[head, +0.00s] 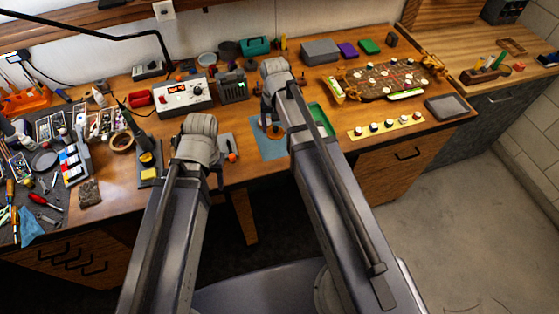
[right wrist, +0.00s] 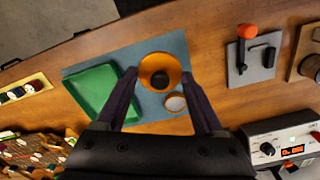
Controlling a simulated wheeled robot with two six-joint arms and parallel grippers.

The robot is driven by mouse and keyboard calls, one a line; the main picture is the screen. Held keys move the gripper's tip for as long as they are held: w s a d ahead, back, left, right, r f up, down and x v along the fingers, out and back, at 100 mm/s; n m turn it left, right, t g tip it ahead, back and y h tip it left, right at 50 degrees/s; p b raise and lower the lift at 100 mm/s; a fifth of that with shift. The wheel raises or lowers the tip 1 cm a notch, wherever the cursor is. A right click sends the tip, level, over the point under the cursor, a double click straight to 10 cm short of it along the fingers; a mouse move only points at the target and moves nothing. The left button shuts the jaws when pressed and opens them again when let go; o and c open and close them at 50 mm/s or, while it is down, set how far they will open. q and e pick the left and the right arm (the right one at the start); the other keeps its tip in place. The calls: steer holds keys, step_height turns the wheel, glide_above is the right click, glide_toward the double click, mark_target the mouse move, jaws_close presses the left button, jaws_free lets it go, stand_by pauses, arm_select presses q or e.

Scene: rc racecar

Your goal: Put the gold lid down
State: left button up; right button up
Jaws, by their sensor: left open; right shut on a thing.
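The gold lid (right wrist: 160,72) is a round, orange-gold piece with a dark centre, between the fingertips of my right gripper (right wrist: 160,80) in the right wrist view. That gripper is shut on it, over the blue mat (right wrist: 178,44). I cannot tell whether the lid touches the mat. In the head view, my right gripper (head: 271,126) is above the mat (head: 268,150), and a little of the lid shows. A small pale round disc (right wrist: 175,103) lies beside the lid. My left gripper (head: 218,178) is open near the bench's front edge, its fingers mostly hidden by the arm.
A green tray (right wrist: 94,92) lies on the mat's side, left of the lid. A grey plate with an orange-knobbed lever (right wrist: 250,62) stands to the right. A power supply (head: 186,96), several tools and a board with pieces (head: 385,84) crowd the bench.

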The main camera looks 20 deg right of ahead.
mark_target(276, 152)
steer(key=shift+w+f, duration=0.1)
steer(key=shift+f, duration=0.15)
step_height(276, 152, down, 10)
steer(key=b, duration=1)
steer(key=shift+r, duration=0.2)
steer(key=shift+f, duration=0.15)
steer(key=o, duration=1.3)
